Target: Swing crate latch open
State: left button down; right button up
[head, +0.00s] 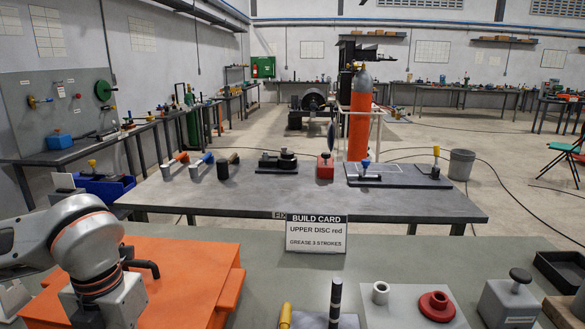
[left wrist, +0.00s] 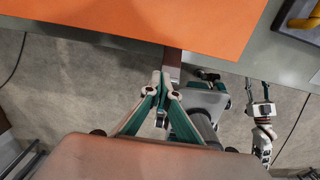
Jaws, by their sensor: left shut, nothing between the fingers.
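The orange crate (head: 195,275) stands on the near bench at the lower left of the head view, its lid facing up. It fills the top of the left wrist view (left wrist: 180,22). A small grey-brown plate (left wrist: 173,62) hangs at the crate's near edge, perhaps the latch; I cannot tell whether it is open. My left gripper (left wrist: 163,82) is shut and empty, its tips close beside that plate; contact is unclear. In the head view my left arm hides its fingers and part of the crate. What seems to be my right gripper (left wrist: 262,88) is small at the right.
A build card (head: 316,234) stands at the near bench's far edge. A yellow-handled tool (head: 285,316), a dark rod (head: 335,300), a red disc (head: 437,306) and a grey block (head: 510,302) stand right of the crate. Bench space behind them is clear.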

pick_arm(q)
jog(key=shift+f+b, duration=0.65)
jog(key=shift+f, duration=1)
pick_arm(e)
jog(key=shift+s+f, duration=0.25)
jog(key=shift+f, duration=0.3)
jog(key=shift+s+f, duration=0.2)
jog(key=shift+f, duration=0.35)
jog(key=shift+r, duration=0.1)
pick_arm(q)
notch_tip(320, 180, up, 8)
jog(key=p, duration=0.5)
pick_arm(e)
notch_tip(320, 180, up, 8)
jog(key=w, duration=0.2)
jog(key=shift+w+t, duration=0.4)
jog(key=shift+f, duration=0.2)
